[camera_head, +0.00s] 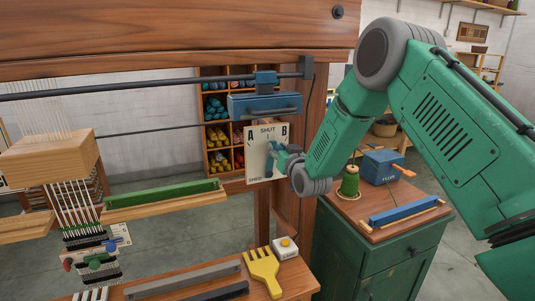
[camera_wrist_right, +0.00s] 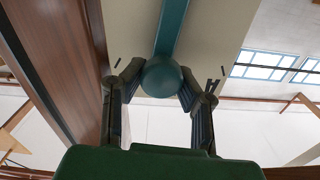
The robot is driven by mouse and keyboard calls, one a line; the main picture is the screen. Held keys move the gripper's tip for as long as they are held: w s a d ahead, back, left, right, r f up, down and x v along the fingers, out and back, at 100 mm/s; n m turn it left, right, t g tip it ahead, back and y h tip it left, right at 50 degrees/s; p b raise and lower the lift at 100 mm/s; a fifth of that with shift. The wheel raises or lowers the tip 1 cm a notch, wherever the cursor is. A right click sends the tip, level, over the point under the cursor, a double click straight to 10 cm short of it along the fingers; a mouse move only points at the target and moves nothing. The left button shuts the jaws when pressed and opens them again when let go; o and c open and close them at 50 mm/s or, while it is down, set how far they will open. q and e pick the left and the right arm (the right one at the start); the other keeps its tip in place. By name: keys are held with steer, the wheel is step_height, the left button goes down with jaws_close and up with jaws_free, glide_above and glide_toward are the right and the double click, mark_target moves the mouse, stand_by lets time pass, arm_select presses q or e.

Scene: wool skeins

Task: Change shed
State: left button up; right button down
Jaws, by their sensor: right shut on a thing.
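The shed selector plate (camera_head: 256,165) is a cream panel on the loom's right post, marked A, SHUT and B along the top and SHED below. A teal lever (camera_wrist_right: 175,25) with a round knob (camera_wrist_right: 162,78) runs across it. My right gripper (camera_head: 284,160) is at the plate's lower right. In the wrist view my right gripper (camera_wrist_right: 160,92) has its dark fingers closed on both sides of the knob. My gripper partly hides the lever in the head view, so I cannot tell its exact setting. My left gripper is not in view.
The loom's wooden post (camera_head: 311,120) stands close beside the plate. A blue box on a rail (camera_head: 264,104) hangs just above. A green cabinet (camera_head: 375,250) carries a green spool (camera_head: 349,183) and a blue box (camera_head: 382,166). A yellow comb (camera_head: 262,270) lies on the front bench.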

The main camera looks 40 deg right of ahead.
steer(key=shift+s+d+f+m+b, duration=0.25)
steer(key=shift+d+f+m, duration=0.2)
steer(key=shift+d+m, duration=0.25)
steer(key=shift+s+d+f+m+b, duration=0.25)
steer(key=shift+d+f+m, duration=0.2)
steer(key=shift+m, duration=0.3)
steer(key=shift+s+d+f+m+b, duration=0.15)
steer(key=shift+d+f+m+b, duration=0.25)
steer(key=shift+d+m, duration=0.3)
steer(key=shift+a, duration=0.1)
steer(key=c, duration=1.2)
jaws_free()
steer(key=shift+w+r, duration=0.1)
steer(key=shift+o, duration=0.2)
steer(key=shift+r, duration=0.1)
steer(key=shift+r, duration=0.1)
